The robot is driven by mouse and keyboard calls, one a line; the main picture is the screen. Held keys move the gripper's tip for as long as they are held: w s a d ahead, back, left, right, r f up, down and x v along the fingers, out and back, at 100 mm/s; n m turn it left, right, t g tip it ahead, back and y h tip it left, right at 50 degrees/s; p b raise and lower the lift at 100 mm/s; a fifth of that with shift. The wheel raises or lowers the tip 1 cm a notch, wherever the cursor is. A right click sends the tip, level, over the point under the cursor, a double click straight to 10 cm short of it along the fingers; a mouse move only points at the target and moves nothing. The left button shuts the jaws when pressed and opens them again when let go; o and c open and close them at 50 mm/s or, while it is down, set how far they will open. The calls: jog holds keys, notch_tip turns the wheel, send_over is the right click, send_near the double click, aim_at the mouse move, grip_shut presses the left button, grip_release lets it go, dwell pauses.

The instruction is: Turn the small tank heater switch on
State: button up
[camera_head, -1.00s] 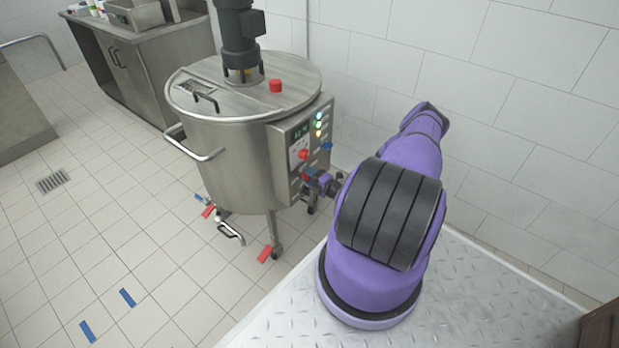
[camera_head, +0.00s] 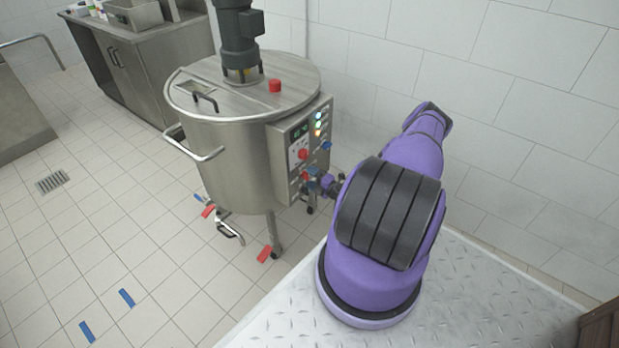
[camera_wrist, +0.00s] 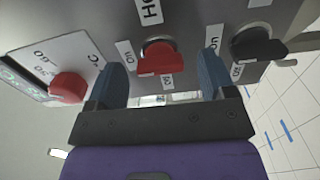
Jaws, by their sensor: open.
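The small tank (camera_head: 235,150) is a steel vessel with a control panel (camera_head: 284,163) on its right side. My gripper (camera_wrist: 162,82) is open, one blue fingertip on each side of this red knob. I cannot tell whether either finger touches it. In the head view my gripper (camera_head: 312,181) is small at the panel's lower part, partly covering the switches.
A dark knob (camera_wrist: 258,46) is close to the right finger. A red button (camera_head: 275,86) sits on the tank lid. Tiled wall stands behind the panel.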

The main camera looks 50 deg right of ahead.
jog(key=s, duration=0.9)
jog(key=shift+s+d, duration=0.25)
jog(key=shift+d, duration=0.1)
